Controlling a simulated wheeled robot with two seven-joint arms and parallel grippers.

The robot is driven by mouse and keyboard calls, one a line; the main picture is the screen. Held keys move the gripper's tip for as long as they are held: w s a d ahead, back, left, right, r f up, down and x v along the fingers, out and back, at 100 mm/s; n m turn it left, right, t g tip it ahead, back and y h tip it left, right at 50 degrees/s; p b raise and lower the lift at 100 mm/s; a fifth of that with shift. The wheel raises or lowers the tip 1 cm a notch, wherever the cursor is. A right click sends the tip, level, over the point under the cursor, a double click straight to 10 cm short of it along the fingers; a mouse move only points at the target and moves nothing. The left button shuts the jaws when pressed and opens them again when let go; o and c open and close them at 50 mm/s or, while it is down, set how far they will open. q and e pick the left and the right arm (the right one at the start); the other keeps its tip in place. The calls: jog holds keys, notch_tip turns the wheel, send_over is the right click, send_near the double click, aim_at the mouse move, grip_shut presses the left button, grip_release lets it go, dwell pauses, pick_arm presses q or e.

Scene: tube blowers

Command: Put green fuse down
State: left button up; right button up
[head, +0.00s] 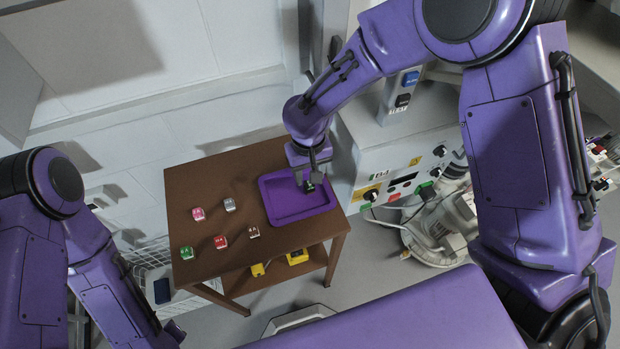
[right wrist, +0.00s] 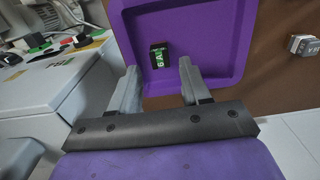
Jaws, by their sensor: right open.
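The green fuse (right wrist: 158,55) lies in the purple tray (right wrist: 208,20) in the right wrist view, a small dark block with a green label. In the head view the green fuse (head: 309,186) is partly hidden by my right gripper (head: 311,178), which is over the tray (head: 302,216). In the right wrist view my right gripper (right wrist: 158,80) is open, its two fingers apart, with the fuse ahead of and between them, touching neither. My left gripper is not in view; only parts of the left arm show at the left.
The tray stands on a brown table (head: 225,180). Also on it are a pink fuse (head: 198,214), a grey fuse (head: 229,205), another green fuse (head: 186,252), a red fuse (head: 220,241) and a brown-white fuse (head: 253,232). A grey control cabinet (head: 385,165) stands close right of the table.

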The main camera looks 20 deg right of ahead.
notch_tip(320, 180, up, 9)
jog(key=shift+f, duration=0.1)
dwell(0.5)
